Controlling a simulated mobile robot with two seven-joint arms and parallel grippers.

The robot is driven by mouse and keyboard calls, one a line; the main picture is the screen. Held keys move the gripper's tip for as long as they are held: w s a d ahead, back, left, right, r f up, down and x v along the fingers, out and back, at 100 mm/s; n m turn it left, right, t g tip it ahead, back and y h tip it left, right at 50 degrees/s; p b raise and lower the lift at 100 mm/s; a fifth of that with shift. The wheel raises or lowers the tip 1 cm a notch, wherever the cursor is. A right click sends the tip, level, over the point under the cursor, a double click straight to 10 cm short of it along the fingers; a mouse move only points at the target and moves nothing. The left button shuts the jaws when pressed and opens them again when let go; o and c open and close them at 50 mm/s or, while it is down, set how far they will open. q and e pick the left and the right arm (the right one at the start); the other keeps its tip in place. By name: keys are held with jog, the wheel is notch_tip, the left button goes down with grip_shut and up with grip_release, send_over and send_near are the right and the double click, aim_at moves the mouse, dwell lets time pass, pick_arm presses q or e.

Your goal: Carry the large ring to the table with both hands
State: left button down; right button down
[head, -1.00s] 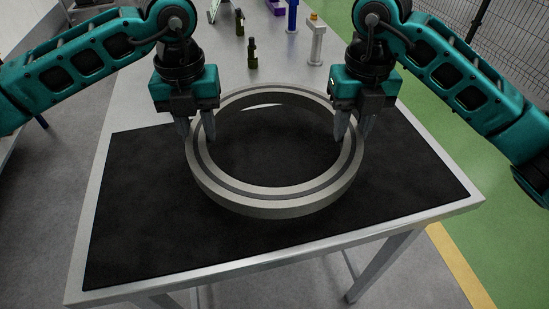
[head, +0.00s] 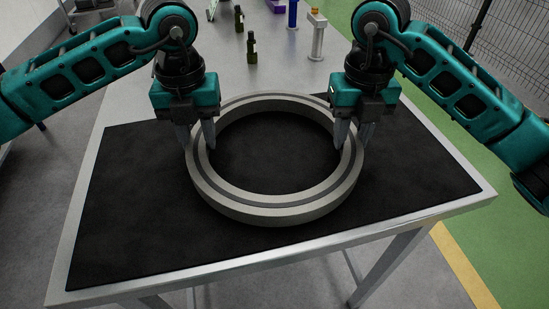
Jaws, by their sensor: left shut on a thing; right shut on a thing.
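The large grey ring (head: 275,208) is level over the black mat (head: 130,215) on the table (head: 72,245) in the head view. I cannot tell for sure whether its underside touches the mat. My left gripper (head: 197,143) is shut on the ring's left wall, one finger inside and one outside. My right gripper (head: 354,143) is shut on the ring's right wall in the same way. The fingers hide small parts of the rim.
Behind the ring, two dark green bottle-like parts (head: 251,48), a blue post (head: 292,14) and a white post (head: 317,38) stand on the table's far part. A wire fence (head: 500,45) is at the right. The mat around the ring is clear.

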pick_arm(q)
jog(key=shift+w+f+b, duration=0.1)
jog(key=shift+f+b, duration=0.3)
jog(key=shift+f, duration=0.1)
pick_arm(e)
jog(key=shift+a+f, duration=0.1)
jog(key=shift+f, duration=0.4)
pick_arm(q)
jog(key=c, duration=0.8)
grip_release()
pick_arm(e)
jog(key=c, duration=0.8)
grip_release()
jog(key=shift+r, duration=0.4)
pick_arm(q)
notch_tip(320, 180, up, 12)
jog(key=shift+f, duration=0.1)
pick_arm(e)
notch_tip(320, 180, up, 11)
jog(key=shift+r, duration=0.1)
jog(key=shift+s, duration=0.1)
